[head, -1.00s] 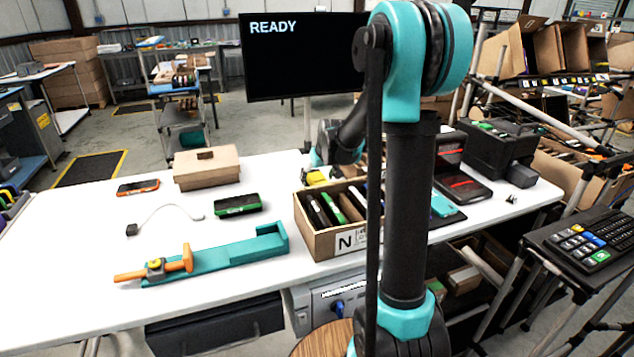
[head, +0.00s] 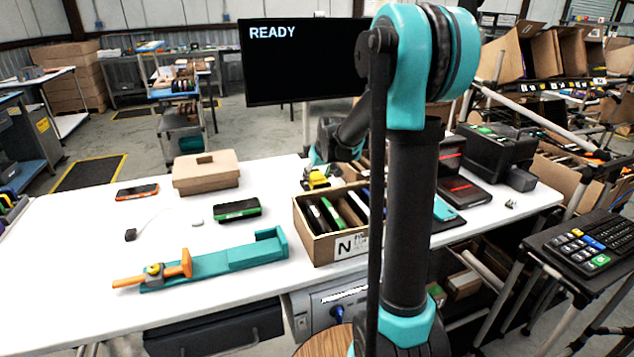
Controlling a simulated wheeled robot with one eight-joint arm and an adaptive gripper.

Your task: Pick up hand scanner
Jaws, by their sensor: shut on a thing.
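The hand scanner (head: 316,180) appears to be the small yellow and dark thing just behind the cardboard bin, left of my upright arm. My gripper (head: 322,171) comes down to it from behind and is shut on it. The fingers are small and partly hidden, so their exact hold on the scanner is unclear. The scanner shows close above the bin's rear edge; I cannot tell how far it is off the table.
The cardboard bin (head: 326,246) marked N holds several upright devices. A teal fixture with an orange clamp (head: 228,260), a green-black device (head: 237,210), an orange-edged phone (head: 137,191) and a brown box (head: 206,178) lie left on the white table (head: 60,290). A monitor (head: 300,75) stands behind.

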